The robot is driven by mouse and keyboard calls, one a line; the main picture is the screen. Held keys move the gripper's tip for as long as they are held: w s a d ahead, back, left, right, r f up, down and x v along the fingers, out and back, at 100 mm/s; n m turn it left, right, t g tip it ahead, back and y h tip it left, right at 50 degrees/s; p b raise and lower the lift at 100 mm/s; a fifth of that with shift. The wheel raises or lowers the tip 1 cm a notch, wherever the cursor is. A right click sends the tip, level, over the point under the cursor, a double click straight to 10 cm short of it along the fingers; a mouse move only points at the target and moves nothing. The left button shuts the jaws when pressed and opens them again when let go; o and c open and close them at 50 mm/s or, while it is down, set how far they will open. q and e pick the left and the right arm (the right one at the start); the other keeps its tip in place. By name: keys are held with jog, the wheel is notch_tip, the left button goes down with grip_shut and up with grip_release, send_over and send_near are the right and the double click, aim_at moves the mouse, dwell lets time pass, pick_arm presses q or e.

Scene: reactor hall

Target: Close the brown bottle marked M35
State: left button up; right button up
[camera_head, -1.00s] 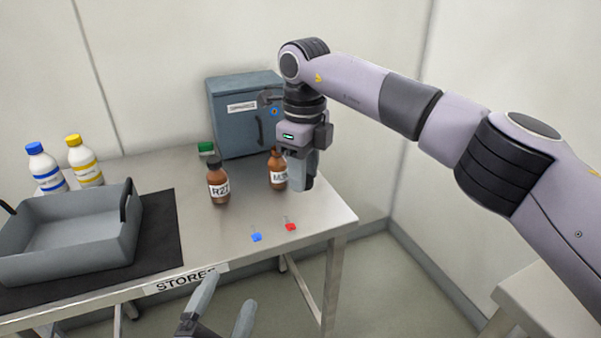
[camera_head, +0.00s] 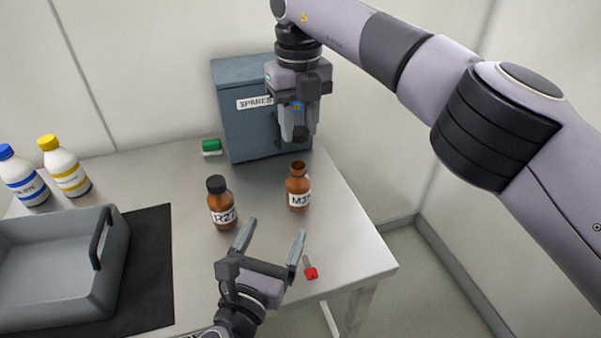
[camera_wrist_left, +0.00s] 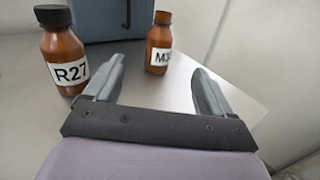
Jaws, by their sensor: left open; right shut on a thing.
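The brown bottle marked M35 (camera_head: 298,192) stands upright on the table; its neck is bare, with no cap on it. It also shows in the left wrist view (camera_wrist_left: 158,45), beyond the fingertips. My right gripper (camera_head: 299,138) is above and behind the bottle, apart from it, shut on a small dark thing that looks like a cap and is mostly hidden by the fingers. My left gripper (camera_head: 272,233) is open and empty, in front of the bottle with its fingers pointing toward it; it shows in the left wrist view too (camera_wrist_left: 158,82).
A black-capped brown bottle marked R27 (camera_head: 222,208) stands left of M35, close to my left gripper. Behind are a blue-grey cabinet (camera_head: 228,95) and a green-topped item (camera_head: 211,147). A red-tagged item (camera_head: 311,273) lies near the front edge. A grey tray (camera_head: 60,225) is left.

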aim_at(294, 191)
pick_arm(q)
jog(key=shift+w+d, duration=0.15)
jog(key=shift+w, duration=0.35)
pick_arm(e)
jog(key=shift+w+a+r, duration=0.1)
jog(key=shift+w, duration=0.35)
jog(key=shift+s, duration=0.15)
pick_arm(q)
jog(key=x, duration=1.2)
jog(key=shift+f, duration=0.1)
grip_shut()
jog(key=shift+s, duration=0.1)
pick_arm(e)
jog(key=shift+f, duration=2.55)
